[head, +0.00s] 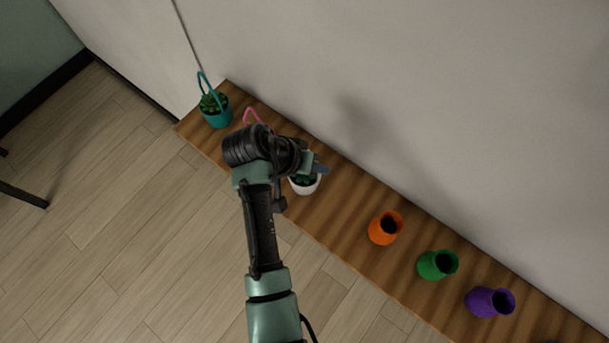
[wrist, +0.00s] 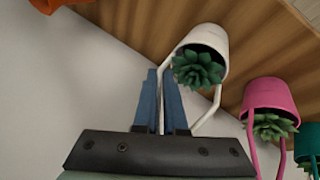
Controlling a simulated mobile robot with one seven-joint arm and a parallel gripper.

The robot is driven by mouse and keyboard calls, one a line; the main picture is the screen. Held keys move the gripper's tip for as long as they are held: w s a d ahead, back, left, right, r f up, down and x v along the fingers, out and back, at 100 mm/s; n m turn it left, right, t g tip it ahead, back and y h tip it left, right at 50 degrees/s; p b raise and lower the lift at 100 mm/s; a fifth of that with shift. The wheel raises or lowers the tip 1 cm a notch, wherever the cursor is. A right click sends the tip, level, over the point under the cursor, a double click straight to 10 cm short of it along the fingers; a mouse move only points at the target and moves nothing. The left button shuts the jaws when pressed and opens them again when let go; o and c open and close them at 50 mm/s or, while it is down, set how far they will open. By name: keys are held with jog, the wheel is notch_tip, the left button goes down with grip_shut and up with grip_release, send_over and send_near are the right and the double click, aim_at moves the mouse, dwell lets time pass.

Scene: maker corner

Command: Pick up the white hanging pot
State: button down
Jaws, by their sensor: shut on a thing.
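The white hanging pot (head: 305,188) with a green succulent is partly hidden behind my gripper (head: 320,169) in the head view. In the wrist view the white pot (wrist: 208,38) appears with its mouth and plant toward the camera, and its white handle reaches down to my gripper's blue fingers (wrist: 160,76). One side of the handle runs between the fingers, which are shut on it. I cannot tell whether the pot still touches the wooden shelf (head: 345,190).
A pink hanging pot (wrist: 270,97) is beside the white one, its handle (head: 252,115) showing past my arm. A teal hanging pot (head: 217,116) stands at the shelf's left end. Orange (head: 384,229), green (head: 436,265) and purple (head: 487,302) vases stand to the right. A wall rises behind.

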jog(key=shift+r, duration=0.1)
notch_tip(320, 180, up, 10)
jog(key=b, duration=0.2)
jog(key=shift+b, duration=0.35)
jog(key=shift+a, duration=0.1)
dwell(0.7)
